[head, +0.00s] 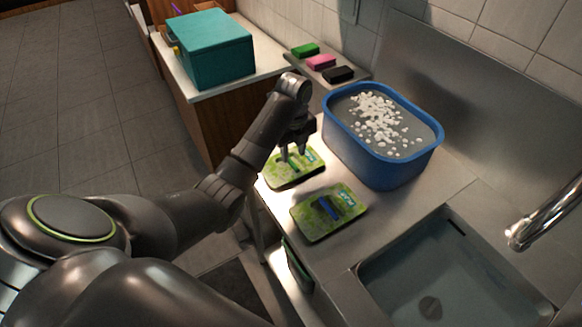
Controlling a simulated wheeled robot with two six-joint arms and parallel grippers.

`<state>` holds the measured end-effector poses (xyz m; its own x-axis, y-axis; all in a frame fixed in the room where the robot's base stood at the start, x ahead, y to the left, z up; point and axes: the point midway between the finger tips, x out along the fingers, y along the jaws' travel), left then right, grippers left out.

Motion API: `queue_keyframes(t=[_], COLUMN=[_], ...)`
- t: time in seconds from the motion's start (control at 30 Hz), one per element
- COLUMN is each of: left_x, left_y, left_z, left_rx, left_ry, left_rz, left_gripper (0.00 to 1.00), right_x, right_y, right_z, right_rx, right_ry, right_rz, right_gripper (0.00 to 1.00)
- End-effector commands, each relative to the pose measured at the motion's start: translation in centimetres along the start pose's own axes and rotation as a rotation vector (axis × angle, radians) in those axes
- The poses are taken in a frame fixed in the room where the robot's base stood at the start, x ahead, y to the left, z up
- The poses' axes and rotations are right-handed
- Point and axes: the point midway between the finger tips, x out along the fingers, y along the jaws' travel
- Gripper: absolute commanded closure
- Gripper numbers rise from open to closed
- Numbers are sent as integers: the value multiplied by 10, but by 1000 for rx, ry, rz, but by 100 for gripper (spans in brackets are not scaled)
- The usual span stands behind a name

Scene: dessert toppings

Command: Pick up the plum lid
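No plum-coloured lid can be made out for certain in the head view. My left gripper (293,152) points down over a green patterned flat pack (285,177) on the steel counter. Its two fingertips show apart, with nothing clearly between them. I cannot tell whether they touch the pack. A second green pack (322,226) with a blue bar on top lies nearer the sink. My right gripper is out of view.
A blue tub (376,165) with white foam on water stands right of the gripper. Green, pink (321,62) and black blocks sit behind it. A teal box (209,52) stands on the white counter at the back left. A sink (450,275) and tap (545,215) are at the right.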

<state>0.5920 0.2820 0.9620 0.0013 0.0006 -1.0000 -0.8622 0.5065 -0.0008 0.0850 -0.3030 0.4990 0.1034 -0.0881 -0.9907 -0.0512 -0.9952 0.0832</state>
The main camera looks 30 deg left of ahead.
Motion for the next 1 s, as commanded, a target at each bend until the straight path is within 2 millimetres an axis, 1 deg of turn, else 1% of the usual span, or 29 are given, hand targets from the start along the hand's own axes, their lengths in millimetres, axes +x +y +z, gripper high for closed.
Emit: queue_keyframes(t=[0.13,0.2,0.3,0.57,0.83,0.87,1.0], left_x=[20,31,40,43,43,43,43], left_y=[1,1,0,0,0,0,0], left_z=[0,0,0,0,0,0,1], left_rx=[0,0,0,1,1,1,1], left_ry=[5,4,2,1,1,1,0], left_rz=[5,5,2,1,1,1,1], left_gripper=[63,63,63,63,98,100,100], right_x=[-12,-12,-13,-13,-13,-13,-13], right_y=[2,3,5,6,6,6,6], right_z=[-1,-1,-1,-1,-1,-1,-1], right_rx=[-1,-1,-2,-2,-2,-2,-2], right_ry=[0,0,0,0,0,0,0], right_rz=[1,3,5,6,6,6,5], right_gripper=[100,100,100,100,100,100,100])
